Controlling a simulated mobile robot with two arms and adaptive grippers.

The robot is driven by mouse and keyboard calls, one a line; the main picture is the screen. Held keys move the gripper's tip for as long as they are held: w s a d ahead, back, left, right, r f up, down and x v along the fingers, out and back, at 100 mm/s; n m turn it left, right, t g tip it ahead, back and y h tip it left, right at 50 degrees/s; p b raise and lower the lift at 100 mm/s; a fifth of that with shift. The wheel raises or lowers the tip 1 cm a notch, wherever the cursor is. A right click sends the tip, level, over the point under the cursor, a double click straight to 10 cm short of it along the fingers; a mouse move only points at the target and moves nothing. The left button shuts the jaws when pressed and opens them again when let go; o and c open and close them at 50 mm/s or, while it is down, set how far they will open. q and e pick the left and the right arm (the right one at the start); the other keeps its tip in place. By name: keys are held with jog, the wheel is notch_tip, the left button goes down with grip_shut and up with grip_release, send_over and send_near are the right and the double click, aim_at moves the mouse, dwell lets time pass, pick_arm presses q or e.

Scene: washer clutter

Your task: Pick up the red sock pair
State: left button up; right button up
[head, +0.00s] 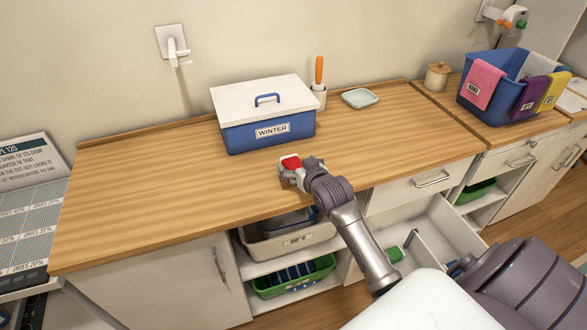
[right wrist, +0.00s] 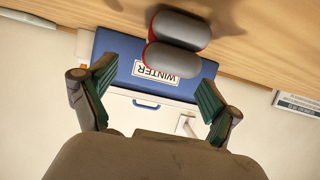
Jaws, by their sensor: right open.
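The red sock pair (head: 291,161) lies on the wooden counter (head: 150,200) in front of the blue WINTER box. In the right wrist view the pair (right wrist: 178,42) shows as two grey rolls with red edges. My right gripper (head: 293,173) is open over the counter at the sock pair and partly hides it in the head view. In the right wrist view its two green-padded fingers (right wrist: 155,88) stand wide apart, with the pair beyond their tips and nothing held. My left gripper is not in view.
The WINTER box (head: 245,134) with a white lid (head: 262,97) stands just behind the socks. A cup with an orange-handled tool (head: 319,80) and a pale dish (head: 359,98) are behind right. An open drawer (head: 450,225) juts out below. The counter's left is clear.

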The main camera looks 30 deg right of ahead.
aim_at(294, 164)
jog(key=x, duration=0.3)
jog(key=p+x, duration=0.1)
jog(key=x, duration=0.1)
jog(key=shift+a+f, duration=0.25)
jog(key=shift+a, duration=0.05)
jog(key=shift+c, duration=1.3)
jog(key=c, duration=1.1)
